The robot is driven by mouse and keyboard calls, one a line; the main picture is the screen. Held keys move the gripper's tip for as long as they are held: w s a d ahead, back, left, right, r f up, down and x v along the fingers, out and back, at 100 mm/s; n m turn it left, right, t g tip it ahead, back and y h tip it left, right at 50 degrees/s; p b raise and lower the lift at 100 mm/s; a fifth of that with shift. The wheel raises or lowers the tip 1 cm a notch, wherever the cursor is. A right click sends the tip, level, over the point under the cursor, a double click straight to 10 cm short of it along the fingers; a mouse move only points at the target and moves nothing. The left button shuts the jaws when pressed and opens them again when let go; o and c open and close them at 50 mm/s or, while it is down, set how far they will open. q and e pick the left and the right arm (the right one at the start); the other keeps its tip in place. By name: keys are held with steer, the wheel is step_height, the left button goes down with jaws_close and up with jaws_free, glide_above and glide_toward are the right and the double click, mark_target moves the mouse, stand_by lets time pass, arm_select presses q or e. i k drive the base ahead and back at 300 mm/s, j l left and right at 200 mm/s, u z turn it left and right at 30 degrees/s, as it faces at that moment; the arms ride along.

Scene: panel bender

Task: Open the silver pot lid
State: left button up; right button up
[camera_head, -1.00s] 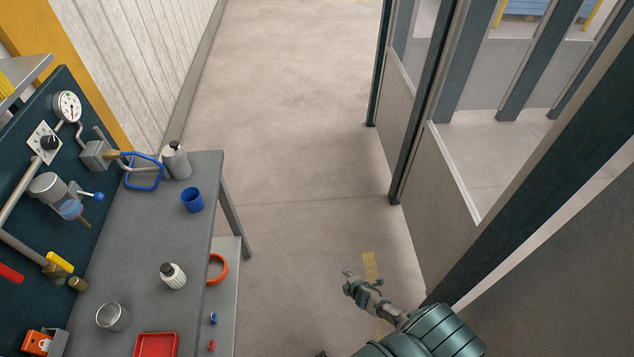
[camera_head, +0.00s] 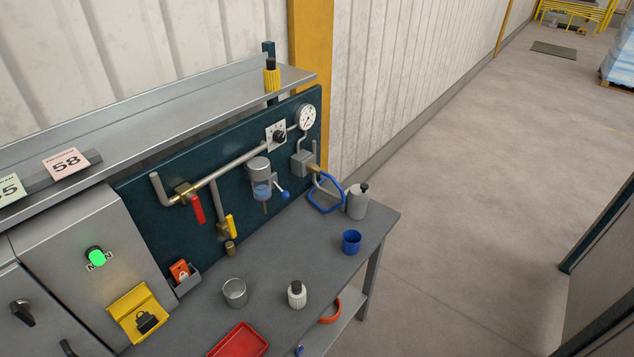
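A small silver metal pot (camera_head: 235,293) stands upright on the grey workbench (camera_head: 330,240). Its round top looks like an open rim, and I cannot make out a separate lid. A silver-topped canister (camera_head: 260,172) with a clear, blue-tinted lower part is mounted on the dark panel (camera_head: 240,205) behind the bench. A blue-handled valve sits beside it. Neither of my grippers is in view.
Near the pot are a white bottle with a black cap (camera_head: 297,294), a red tray (camera_head: 239,341), a blue cup (camera_head: 351,242) and a grey bottle (camera_head: 357,202). A shelf (camera_head: 150,108) overhangs the panel. Open floor (camera_head: 470,180) lies right of the bench.

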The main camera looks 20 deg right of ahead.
mark_target(358, 193)
steer(key=i+l+u, duration=0.15)
steer(key=l+u, duration=0.25)
steer(key=l, duration=0.3)
steer(key=l+u, duration=0.35)
steer(key=l, duration=0.3)
steer(key=l+u, duration=0.4)
steer(key=l, duration=0.3)
